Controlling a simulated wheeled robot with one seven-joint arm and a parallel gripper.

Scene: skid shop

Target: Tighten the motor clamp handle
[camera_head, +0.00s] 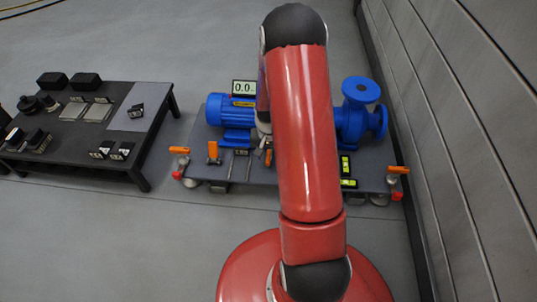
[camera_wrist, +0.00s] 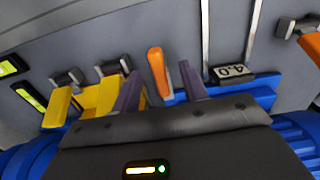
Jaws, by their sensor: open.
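The orange clamp handle (camera_wrist: 157,75) stands at the blue motor foot, between my gripper's two purple fingers in the wrist view. The fingers (camera_wrist: 161,70) are open, with a visible gap to the handle on each side. Whether either finger touches it lower down is hidden. In the head view a small bit of orange handle (camera_head: 268,157) shows beside my arm, which hides most of my gripper. The blue motor (camera_head: 228,111) lies on the grey skid, left of my arm.
A second orange handle (camera_wrist: 311,46) is at the wrist view's right edge. A plate labelled 4.0 (camera_wrist: 232,72) and yellow parts (camera_wrist: 58,106) flank the clamp. The blue pump (camera_head: 361,115) is right of my arm. A black table (camera_head: 70,137) stands left; a wall closes the right.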

